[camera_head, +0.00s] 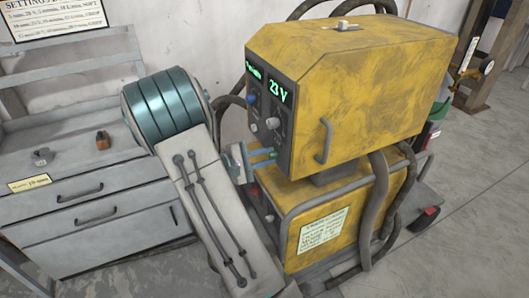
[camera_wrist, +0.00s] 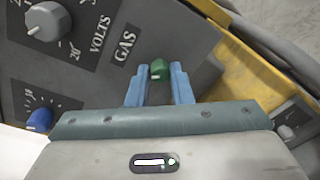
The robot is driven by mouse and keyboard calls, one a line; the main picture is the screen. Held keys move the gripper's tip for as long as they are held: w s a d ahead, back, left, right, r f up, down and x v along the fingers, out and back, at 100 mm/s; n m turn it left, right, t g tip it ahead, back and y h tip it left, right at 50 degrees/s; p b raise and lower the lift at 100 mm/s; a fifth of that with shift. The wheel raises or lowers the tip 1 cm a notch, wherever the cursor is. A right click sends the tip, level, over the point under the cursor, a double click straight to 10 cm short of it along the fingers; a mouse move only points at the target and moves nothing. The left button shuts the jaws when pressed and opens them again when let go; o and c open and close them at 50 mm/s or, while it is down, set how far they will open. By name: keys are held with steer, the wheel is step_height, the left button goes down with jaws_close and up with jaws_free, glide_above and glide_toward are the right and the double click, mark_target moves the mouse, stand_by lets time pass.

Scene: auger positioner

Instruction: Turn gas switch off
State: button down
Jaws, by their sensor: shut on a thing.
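The gas switch is a small green knob (camera_wrist: 159,68) on the dark front panel, below the word GAS, in the wrist view. My gripper (camera_wrist: 160,78) has its two blue fingers on either side of the green knob and is shut on it. In the head view my gripper (camera_head: 274,155) reaches the lower part of the control panel on the yellow welding machine (camera_head: 350,80).
A volts dial (camera_wrist: 45,22) and a blue knob (camera_wrist: 40,120) sit near my gripper on the panel. The display (camera_head: 280,91) reads 23 V. A drawer cabinet (camera_head: 90,200) stands at left. Thick hoses (camera_head: 379,205) hang at the machine's right side.

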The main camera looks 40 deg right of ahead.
steer(key=shift+n+p, duration=0.45)
steer(key=shift+n, duration=0.35)
steer(key=c, duration=1.3)
jaws_free()
steer(key=b+v, duration=0.1)
steer(key=v, duration=1.3)
steer(key=shift+w+d, duration=0.1)
